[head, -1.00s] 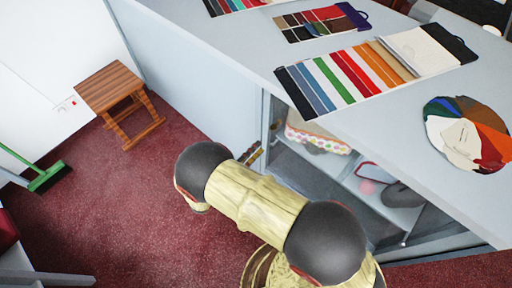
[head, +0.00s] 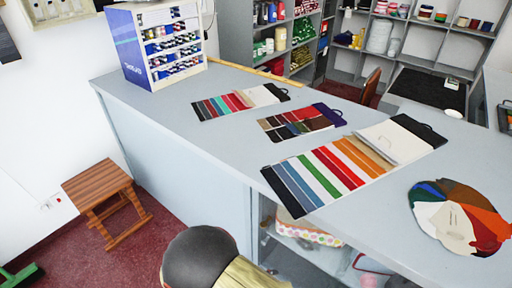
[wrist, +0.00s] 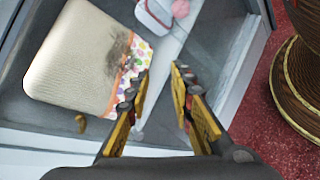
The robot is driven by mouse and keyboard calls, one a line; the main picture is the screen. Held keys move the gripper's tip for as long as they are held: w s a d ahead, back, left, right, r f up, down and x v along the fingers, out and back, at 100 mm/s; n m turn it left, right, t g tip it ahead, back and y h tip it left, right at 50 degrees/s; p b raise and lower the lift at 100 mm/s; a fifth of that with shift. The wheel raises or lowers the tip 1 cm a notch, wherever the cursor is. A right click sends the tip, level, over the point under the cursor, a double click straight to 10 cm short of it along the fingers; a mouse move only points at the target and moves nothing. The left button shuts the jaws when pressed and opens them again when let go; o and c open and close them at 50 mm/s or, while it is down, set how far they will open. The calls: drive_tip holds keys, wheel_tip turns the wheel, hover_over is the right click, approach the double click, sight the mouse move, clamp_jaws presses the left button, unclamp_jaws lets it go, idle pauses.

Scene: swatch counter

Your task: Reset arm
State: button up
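My arm shows at the bottom of the head view as a dark rounded joint and a pale yellow, wood-like link. My gripper is outside the head view. In the wrist view my gripper (wrist: 160,88) has its two yellow-and-dark fingers apart, with nothing between them. Beyond the fingers is the inside of the counter's shelf. A beige box-like item with a dotted, colourful edge (wrist: 85,55) lies there, to the left of the fingers. I cannot tell the exact distance to it.
The grey counter (head: 225,140) carries several swatch cards (head: 325,172) and a round fan of colours (head: 455,218). A display box (head: 155,45) stands at its far left end. A wooden stool (head: 100,190) stands on the red carpet at left. Shelves are behind.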

drive_tip(key=s+d+r+m+g+y+p, duration=0.1)
drive_tip(key=s+r+m+g+y, duration=0.15)
drive_tip(key=r, duration=0.45)
drive_tip(key=s+d+r+m+g+y, duration=0.1)
drive_tip(key=s+r+m+g+y, duration=0.1)
drive_tip(key=r+y, duration=0.35)
drive_tip(key=s+d+r+m+g+y+p, duration=0.1)
drive_tip(key=s+d+r+m+g, duration=0.1)
drive_tip(key=r, duration=0.6)
drive_tip(key=d+r+m+t+y, duration=0.1)
drive_tip(key=d+r+m+t, duration=0.1)
drive_tip(key=r, duration=0.4)
drive_tip(key=s+d+r+m+t+y+p, duration=0.1)
drive_tip(key=d+r+m+t, duration=0.1)
drive_tip(key=d+r, duration=0.3)
drive_tip(key=d+r+m+t+y+p, duration=0.1)
drive_tip(key=d+r+m+t, duration=0.1)
drive_tip(key=r, duration=0.7)
drive_tip(key=shift+s+d+m+t, duration=0.2)
drive_tip(key=shift+d+m+t, duration=0.2)
drive_tip(key=shift+d, duration=0.3)
